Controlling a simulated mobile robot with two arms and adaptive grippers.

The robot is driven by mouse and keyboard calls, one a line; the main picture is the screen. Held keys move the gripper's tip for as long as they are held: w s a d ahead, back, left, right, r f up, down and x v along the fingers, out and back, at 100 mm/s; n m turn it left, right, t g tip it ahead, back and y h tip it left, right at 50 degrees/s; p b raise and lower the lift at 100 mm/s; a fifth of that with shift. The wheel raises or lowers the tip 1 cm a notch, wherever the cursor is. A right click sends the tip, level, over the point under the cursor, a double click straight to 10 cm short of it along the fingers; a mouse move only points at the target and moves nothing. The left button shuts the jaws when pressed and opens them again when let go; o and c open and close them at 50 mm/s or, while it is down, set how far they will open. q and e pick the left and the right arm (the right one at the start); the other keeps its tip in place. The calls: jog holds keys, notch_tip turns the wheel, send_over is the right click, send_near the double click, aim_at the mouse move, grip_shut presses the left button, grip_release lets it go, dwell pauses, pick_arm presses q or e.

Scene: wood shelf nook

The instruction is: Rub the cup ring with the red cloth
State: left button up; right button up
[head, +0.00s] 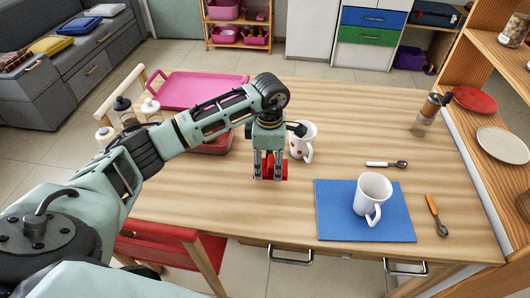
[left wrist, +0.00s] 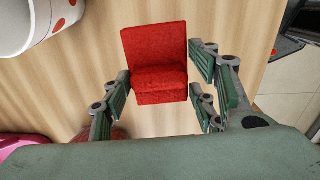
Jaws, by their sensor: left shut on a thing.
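My left gripper (head: 268,178) points down over the middle of the wooden table, just left of a white cup with red dots (head: 303,141). It is shut on the red cloth (left wrist: 155,60), a folded red block between the fingers in the left wrist view. In the head view the fingers partly cover the cloth (head: 284,168). Whether the cloth touches the wood is unclear. I cannot make out a cup ring on the table in either view. The dotted cup also shows at the top left of the left wrist view (left wrist: 40,22). My right gripper is not in view.
A white mug (head: 372,190) stands on a blue mat (head: 335,215), with a spoon (head: 386,164) and an orange-handled utensil (head: 436,214) nearby. A pink tray (head: 200,88) and bottles (head: 124,112) are at left. A grinder (head: 430,107) stands near the right shelf. The front-left tabletop is clear.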

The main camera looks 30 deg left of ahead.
pick_arm(q)
jog(key=shift+w+r+p, duration=0.1)
jog(key=shift+r+p, duration=0.3)
jog(key=shift+r, duration=1.05)
jog(key=shift+f, duration=0.1)
